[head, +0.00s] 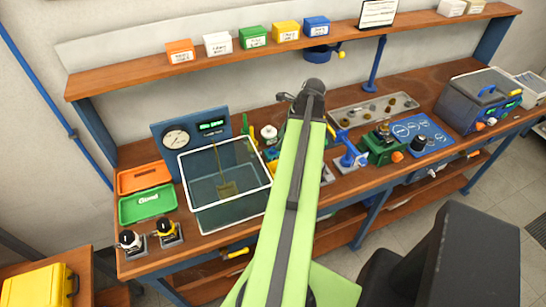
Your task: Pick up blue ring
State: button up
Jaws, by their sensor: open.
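My lime-green arm (294,190) rises through the middle of the head view and ends at a dark joint (314,86) over the bench. No gripper fingers can be made out; the arm hides the bench behind it. I cannot clearly pick out a loose blue ring. A blue mat (436,127) with white ring outlines lies at the right of the bench. Small brass and dark parts sit in a grey tray (350,115) behind it, too small to tell apart.
A clear-walled water tank (225,207) stands left of my arm. An orange tray (144,178) and a green tray (147,205) lie farther left. A blue stand (349,156) and a green fixture (381,150) stand right of my arm. A shelf (130,75) runs above.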

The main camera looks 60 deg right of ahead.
aim_at(273, 150)
jog(key=b+x, duration=0.5)
jog(key=shift+w+f, duration=0.15)
jog(key=shift+w, duration=0.05)
jog(key=shift+r, duration=0.2)
grip_shut()
